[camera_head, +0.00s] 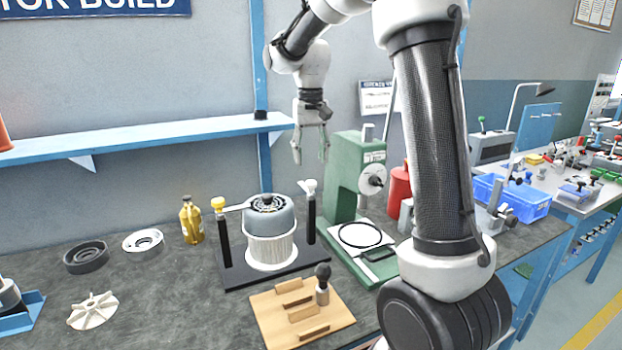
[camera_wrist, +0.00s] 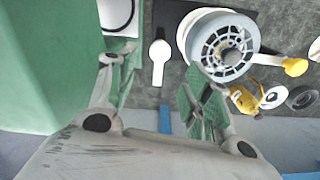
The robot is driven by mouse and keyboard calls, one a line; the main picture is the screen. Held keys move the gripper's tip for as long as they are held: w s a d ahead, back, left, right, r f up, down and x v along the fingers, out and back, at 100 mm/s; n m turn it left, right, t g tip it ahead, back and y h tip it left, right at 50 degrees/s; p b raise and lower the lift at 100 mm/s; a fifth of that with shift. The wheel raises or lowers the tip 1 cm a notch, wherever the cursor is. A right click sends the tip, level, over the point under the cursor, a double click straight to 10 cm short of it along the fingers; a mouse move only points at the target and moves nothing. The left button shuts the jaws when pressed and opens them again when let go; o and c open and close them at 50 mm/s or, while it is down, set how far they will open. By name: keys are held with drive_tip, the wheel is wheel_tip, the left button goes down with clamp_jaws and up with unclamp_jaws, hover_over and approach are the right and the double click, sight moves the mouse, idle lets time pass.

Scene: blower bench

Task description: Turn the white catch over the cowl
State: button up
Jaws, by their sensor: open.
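The white catch (camera_head: 308,187) sits on top of the right black post of a dark stand. In the wrist view the white catch (camera_wrist: 160,52) points down the picture, beside the cowl and not over it. The blue-grey cowl (camera_head: 284,213) rests on a white ribbed drum; its round grille shows in the wrist view (camera_wrist: 240,33). A yellow-knobbed catch (camera_head: 218,203) on the left post reaches over the cowl's edge. My gripper (camera_head: 311,155) is open and empty, pointing down above and behind the white catch. Its fingers (camera_wrist: 150,85) show spread apart in the wrist view.
A green press (camera_head: 343,175) stands close to the right of my gripper. A blue shelf (camera_head: 150,134) runs along the wall at left. A wooden block tray (camera_head: 285,327) lies in front of the stand, and a yellow bottle (camera_head: 191,222) stands behind left.

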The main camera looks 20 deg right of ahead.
sight(311, 182)
drive_tip(key=shift+s+r+m, duration=0.25)
drive_tip(key=shift+r+m, duration=0.05)
wheel_tip(311, 182, down, 8)
drive_tip(key=shift+r, duration=0.15)
clamp_jaws()
